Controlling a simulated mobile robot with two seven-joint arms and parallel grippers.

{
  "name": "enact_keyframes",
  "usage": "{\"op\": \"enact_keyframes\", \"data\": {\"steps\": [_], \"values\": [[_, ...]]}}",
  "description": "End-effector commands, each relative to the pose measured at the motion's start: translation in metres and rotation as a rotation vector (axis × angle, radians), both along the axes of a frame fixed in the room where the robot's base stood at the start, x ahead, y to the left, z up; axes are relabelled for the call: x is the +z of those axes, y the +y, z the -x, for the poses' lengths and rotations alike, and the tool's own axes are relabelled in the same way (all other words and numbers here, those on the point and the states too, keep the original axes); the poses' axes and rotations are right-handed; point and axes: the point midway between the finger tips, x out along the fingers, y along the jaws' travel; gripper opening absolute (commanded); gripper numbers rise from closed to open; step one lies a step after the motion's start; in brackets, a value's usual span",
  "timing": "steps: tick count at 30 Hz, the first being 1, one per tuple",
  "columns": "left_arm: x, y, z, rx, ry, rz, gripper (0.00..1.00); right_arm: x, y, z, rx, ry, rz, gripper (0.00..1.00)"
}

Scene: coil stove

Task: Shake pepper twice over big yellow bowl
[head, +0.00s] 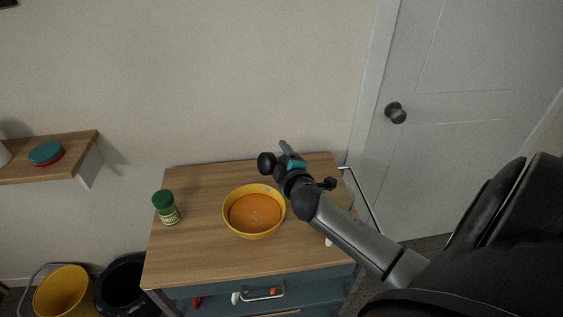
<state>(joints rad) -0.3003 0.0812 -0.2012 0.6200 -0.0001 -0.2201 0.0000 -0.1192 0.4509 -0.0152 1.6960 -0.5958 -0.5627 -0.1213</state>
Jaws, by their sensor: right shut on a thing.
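The big yellow bowl (228,220) stands on the wooden top of the cabinet and holds orange contents with a few pale specks in the middle. My right gripper (277,163) is above and behind the bowl's right rim. It is shut on a small dark object with a rounded end (266,164), which points left; this looks like the pepper shaker, but the gripper hides most of it. The held object is apart from the bowl. My left gripper is out of view.
A green-lidded jar (167,207) stands on the left of the wooden top (200,255). A shelf (50,165) with a teal and red container (46,153) is at the left. A yellow bucket (62,292) and a black bin (124,287) are on the floor. A door (465,90) is at right.

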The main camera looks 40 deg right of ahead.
Motion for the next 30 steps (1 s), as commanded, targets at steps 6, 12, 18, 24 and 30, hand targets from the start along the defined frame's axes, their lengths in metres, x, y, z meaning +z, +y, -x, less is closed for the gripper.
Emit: {"op": "enact_keyframes", "data": {"steps": [6,12,18,24,30], "values": [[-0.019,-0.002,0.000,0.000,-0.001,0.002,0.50,-0.002,0.008,-0.001,0.000,0.018,0.180,0.06],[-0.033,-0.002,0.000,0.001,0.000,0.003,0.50,-0.001,0.018,-0.003,0.000,0.039,0.356,0.06],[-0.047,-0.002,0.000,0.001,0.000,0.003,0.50,0.000,0.026,-0.004,0.001,0.060,0.523,0.06],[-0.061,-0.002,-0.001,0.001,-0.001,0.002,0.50,0.001,0.034,-0.005,0.000,0.078,0.685,0.06],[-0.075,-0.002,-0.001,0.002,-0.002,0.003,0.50,0.002,0.042,-0.005,0.000,0.100,0.851,0.06]]}}
